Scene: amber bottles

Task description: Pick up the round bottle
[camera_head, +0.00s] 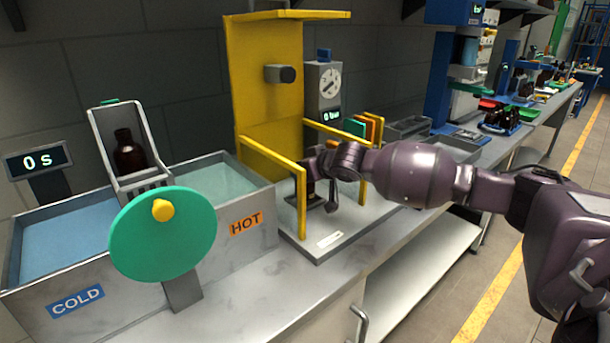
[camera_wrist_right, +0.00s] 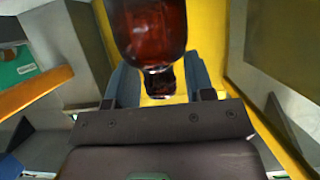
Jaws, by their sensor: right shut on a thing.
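My right gripper (camera_head: 316,172) reaches in from the right between the yellow posts of the station and is shut on an amber bottle (camera_head: 307,192). In the head view the gripper hides most of this bottle. In the right wrist view the amber bottle (camera_wrist_right: 152,28) shows large, its narrow neck between the two fingers (camera_wrist_right: 160,82). Its rounded body fills the top middle of that view, cut off by the frame edge. I cannot tell whether its base touches the station. Another dark amber bottle (camera_head: 130,158) stands in a metal holder (camera_head: 118,115) over the baths. My left gripper is not in view.
Yellow posts (camera_head: 300,205) and a yellow back panel (camera_head: 262,100) stand close around the right gripper. The cold bath (camera_head: 60,235), hot bath (camera_head: 222,180) and green disc (camera_head: 163,240) are at the left. More bottles in a blue tray (camera_head: 500,122) stand farther along the bench.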

